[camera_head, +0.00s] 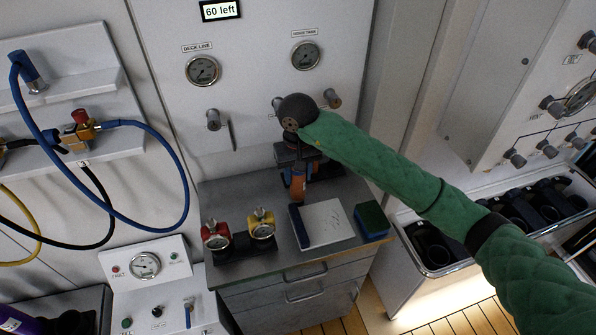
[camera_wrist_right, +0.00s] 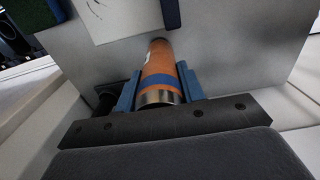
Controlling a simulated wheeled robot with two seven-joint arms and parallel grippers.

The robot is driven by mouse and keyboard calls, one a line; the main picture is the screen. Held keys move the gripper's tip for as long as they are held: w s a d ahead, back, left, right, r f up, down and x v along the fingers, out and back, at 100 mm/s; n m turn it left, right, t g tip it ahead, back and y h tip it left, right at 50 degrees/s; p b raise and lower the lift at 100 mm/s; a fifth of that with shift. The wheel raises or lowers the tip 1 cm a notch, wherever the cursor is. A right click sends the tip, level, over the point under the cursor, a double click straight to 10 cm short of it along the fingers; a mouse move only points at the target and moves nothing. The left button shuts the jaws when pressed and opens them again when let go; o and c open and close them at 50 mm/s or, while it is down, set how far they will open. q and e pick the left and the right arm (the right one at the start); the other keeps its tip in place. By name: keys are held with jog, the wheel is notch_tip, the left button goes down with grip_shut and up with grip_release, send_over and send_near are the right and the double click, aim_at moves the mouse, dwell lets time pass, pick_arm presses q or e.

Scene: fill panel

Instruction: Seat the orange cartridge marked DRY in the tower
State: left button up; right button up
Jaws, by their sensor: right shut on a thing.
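An orange cartridge (camera_wrist_right: 158,62) with a blue band and a metal end lies between the blue fingers of my right gripper (camera_wrist_right: 160,88) in the right wrist view. The gripper is shut on it. In the head view the orange cartridge (camera_head: 298,188) shows below my right gripper (camera_head: 297,172), over the back of the grey cabinet top. No DRY mark can be read on it. I cannot make out the tower for certain; my right arm hides part of the wall and cabinet top. My left gripper is not in view.
Wall knobs (camera_head: 213,119) stick out behind. Blue hoses (camera_head: 185,190) hang at left.

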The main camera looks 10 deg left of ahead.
jog(key=shift+f, duration=0.45)
jog(key=shift+f, duration=0.1)
jog(key=o, duration=1.1)
